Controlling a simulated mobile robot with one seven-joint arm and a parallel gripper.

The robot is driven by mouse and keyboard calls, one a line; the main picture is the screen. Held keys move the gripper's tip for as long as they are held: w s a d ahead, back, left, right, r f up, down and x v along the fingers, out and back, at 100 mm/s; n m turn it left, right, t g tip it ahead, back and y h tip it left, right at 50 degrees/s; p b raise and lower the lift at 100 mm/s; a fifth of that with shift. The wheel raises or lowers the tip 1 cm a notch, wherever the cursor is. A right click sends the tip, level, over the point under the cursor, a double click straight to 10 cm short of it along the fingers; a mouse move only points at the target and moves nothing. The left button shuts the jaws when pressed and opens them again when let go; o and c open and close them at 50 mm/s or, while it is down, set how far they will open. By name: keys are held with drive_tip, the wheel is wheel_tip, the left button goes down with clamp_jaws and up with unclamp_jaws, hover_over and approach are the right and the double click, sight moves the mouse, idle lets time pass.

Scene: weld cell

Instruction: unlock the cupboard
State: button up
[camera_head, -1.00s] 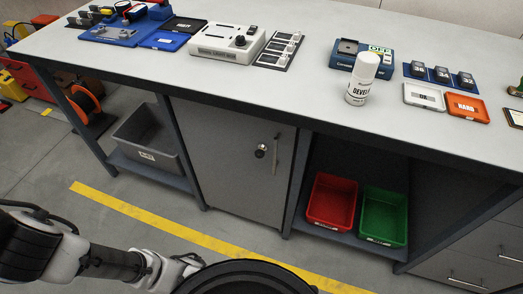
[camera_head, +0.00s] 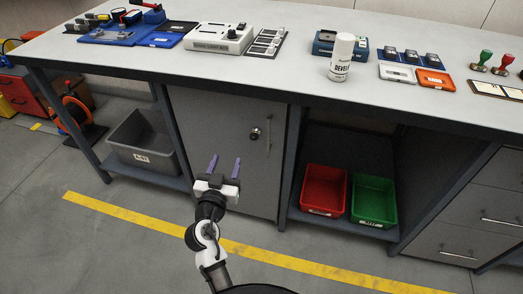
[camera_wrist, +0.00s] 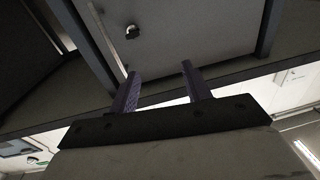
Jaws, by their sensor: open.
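The cupboard (camera_head: 222,155) is a grey door under the workbench, closed, with a vertical bar handle (camera_head: 269,135) near its right edge. A round lock with what looks like a key (camera_head: 255,134) sits left of the handle; its exact turn is too small to tell. In the wrist view the lock (camera_wrist: 132,32) shows on the door face, beyond my fingers. My gripper (camera_head: 224,165) is open and empty, its two purple fingers apart, in front of the door, below and left of the lock. The fingers also show in the wrist view (camera_wrist: 160,88).
A grey bin (camera_head: 146,143) stands on the shelf left of the cupboard. Red (camera_head: 323,190) and green (camera_head: 373,200) bins stand on the right shelf. The bench top (camera_head: 290,70) overhangs the door. The floor in front, with a yellow line (camera_head: 130,215), is clear.

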sight(255, 135)
drive_tip(key=w+d+f+p, duration=0.1)
drive_tip(key=w+d, duration=0.3)
drive_tip(key=w, duration=0.2)
drive_tip(key=w+d+f+g+h+p, duration=0.1)
drive_tip(key=w+d+p, duration=0.1)
drive_tip(key=w, duration=0.4)
drive_tip(key=shift+d+f+m+h, duration=0.2)
drive_tip(key=shift+d+m+h, duration=0.15)
drive_tip(key=shift+d, duration=0.5)
drive_tip(key=c, duration=1)
